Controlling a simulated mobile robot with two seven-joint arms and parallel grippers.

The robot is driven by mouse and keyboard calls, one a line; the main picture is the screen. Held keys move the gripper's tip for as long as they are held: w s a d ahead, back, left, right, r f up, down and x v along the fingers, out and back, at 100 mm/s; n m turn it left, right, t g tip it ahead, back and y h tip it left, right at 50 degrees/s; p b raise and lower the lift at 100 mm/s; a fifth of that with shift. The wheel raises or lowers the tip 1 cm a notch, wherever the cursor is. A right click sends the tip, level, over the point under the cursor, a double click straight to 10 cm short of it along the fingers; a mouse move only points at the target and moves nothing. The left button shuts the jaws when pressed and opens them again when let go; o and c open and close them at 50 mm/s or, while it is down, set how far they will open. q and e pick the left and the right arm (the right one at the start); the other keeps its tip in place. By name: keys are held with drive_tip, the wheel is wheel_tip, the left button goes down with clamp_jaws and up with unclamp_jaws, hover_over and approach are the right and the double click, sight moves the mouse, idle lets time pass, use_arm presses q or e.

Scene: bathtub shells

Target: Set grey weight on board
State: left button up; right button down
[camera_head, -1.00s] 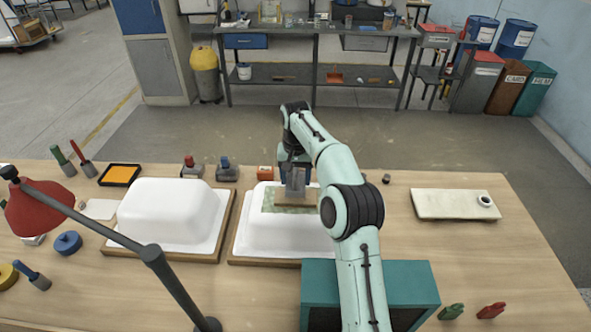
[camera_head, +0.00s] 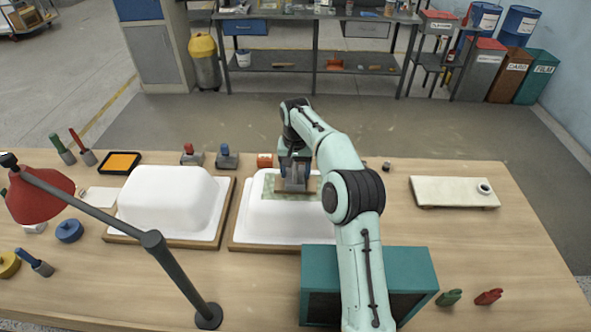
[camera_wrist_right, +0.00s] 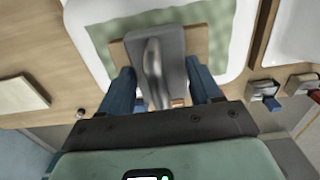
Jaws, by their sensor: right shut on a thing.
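My right gripper (camera_head: 295,176) is shut on the grey weight (camera_head: 292,186), gripping its upright handle. In the right wrist view, the grey weight (camera_wrist_right: 171,45) lies between the two blue fingers of my gripper (camera_wrist_right: 162,86). The brown board (camera_wrist_right: 197,41) is under the weight and sticks out on both sides. The board rests over a pale green patch (camera_wrist_right: 222,18) on top of the right white tub shell (camera_head: 285,226). The weight is at the board's surface or just above it; I cannot tell if they touch. My left gripper is out of view.
A second white shell (camera_head: 165,200) stands to the left. Red-handled (camera_head: 190,155) and blue-handled (camera_head: 227,157) blocks stand behind the shells. A red lamp (camera_head: 40,195) reaches over the left front. A teal box (camera_head: 412,275) stands front right. The table right of my arm is mostly clear.

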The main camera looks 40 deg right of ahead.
sight(295, 164)
drive_tip(key=shift+f, duration=0.25)
drive_tip(key=shift+c, duration=0.7)
unclamp_jaws()
drive_tip(key=shift+f, duration=0.2)
wheel_tip(295, 164, up, 11)
drive_tip(key=shift+r, duration=0.65)
